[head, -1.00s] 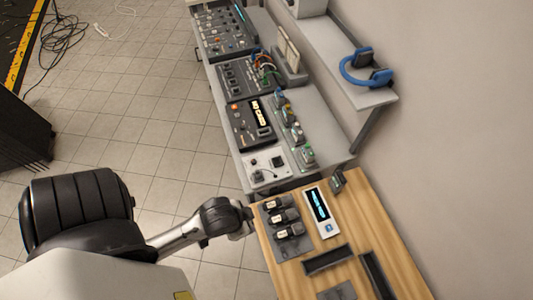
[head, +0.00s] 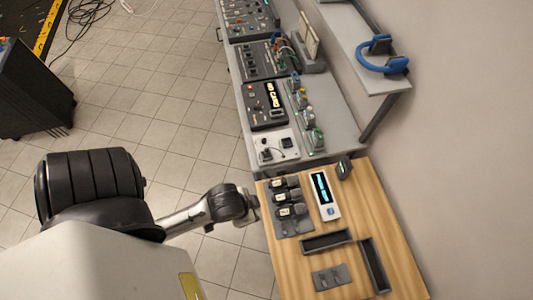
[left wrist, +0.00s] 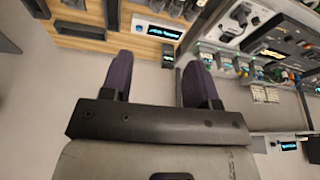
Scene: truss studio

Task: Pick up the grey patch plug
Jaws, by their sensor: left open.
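I cannot single out a grey patch plug for sure. Several small plug-like pieces (head: 308,118) with coloured marks stand in a row on the grey bench beside the black device in the head view. They also show in the left wrist view (left wrist: 227,62), at the right. My left gripper (left wrist: 158,80) is open and empty, its two dark fingers apart, with wall and bench edge beyond them. In the head view my left arm ends at the wooden table's left edge, and its fingers cannot be made out. My right gripper is not in view.
The grey bench carries control panels (head: 265,105) and a small white panel (head: 279,147). Blue headphones (head: 383,60) lie on the shelf above.

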